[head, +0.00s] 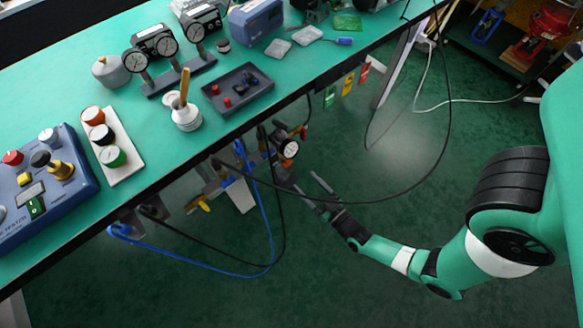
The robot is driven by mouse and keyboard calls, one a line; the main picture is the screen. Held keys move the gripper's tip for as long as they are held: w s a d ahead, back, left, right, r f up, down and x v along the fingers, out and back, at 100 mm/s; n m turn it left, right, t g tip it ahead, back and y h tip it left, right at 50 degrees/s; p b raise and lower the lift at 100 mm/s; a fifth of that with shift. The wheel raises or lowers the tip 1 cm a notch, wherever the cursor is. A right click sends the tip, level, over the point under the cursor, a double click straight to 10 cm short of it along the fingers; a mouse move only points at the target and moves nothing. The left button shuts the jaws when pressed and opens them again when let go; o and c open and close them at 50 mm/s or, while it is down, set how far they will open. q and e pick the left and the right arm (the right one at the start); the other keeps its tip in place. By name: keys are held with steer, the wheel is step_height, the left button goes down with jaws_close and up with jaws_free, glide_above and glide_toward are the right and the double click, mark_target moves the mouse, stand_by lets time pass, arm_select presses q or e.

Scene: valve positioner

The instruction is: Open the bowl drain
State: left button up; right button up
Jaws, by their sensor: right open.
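Under the bench's front edge hangs air-line equipment with a round black-rimmed gauge (290,149). The bowl and its drain are too small and crowded to make out for sure among the dark fittings below and beside the gauge. My right gripper (301,180) reaches in from the right, low under the bench edge, just below the gauge. Its two fingers are spread apart, with nothing seen held between them. I cannot tell whether a finger touches the fittings. My left gripper is not in view.
A black cable (375,201) loops past my right gripper, and a blue hose (268,235) hangs to its left. A yellow handle (204,206) sits under the bench (150,195). Coloured tags (347,84) hang at the edge. The green floor (340,290) is clear.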

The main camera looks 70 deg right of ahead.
mark_target(287, 163)
steer(key=b+x, duration=0.1)
steer(key=x, duration=0.6)
steer(key=shift+w+d+b, duration=0.2)
steer(key=shift+w+b, duration=0.1)
jaws_close()
